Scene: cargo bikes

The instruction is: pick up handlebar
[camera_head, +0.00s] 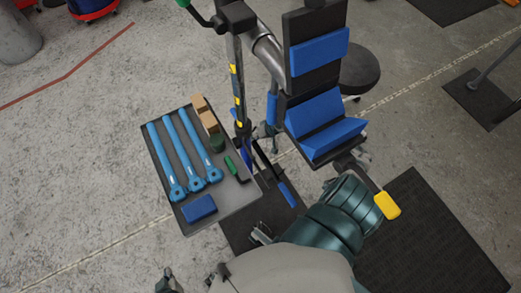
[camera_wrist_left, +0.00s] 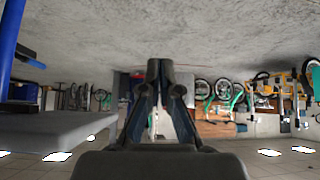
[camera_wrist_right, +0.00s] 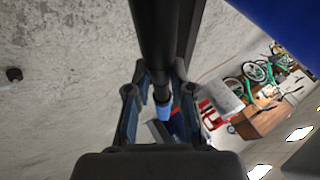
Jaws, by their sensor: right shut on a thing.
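My right gripper (camera_head: 350,160) is at the lower right of a black frame with blue pads (camera_head: 325,115), largely hidden by my teal arm. In the right wrist view my right gripper (camera_wrist_right: 158,95) is closed around a black bar (camera_wrist_right: 152,35) that shows a light blue section. I cannot tell whether this bar is the handlebar. A black bar with a green grip (camera_head: 198,15) tops the upright post. My left gripper (camera_head: 166,282) is at the bottom edge, below the tray. In the left wrist view its fingers (camera_wrist_left: 166,72) meet and hold nothing visible.
A grey tray (camera_head: 240,200) carries several blue tools (camera_head: 178,145), wooden blocks (camera_head: 205,115) and a blue block (camera_head: 199,208). A yellow-handled lever (camera_head: 387,205) hangs beside my right arm. A stool (camera_head: 360,68) stands behind. Black mats (camera_head: 425,230) lie on the floor.

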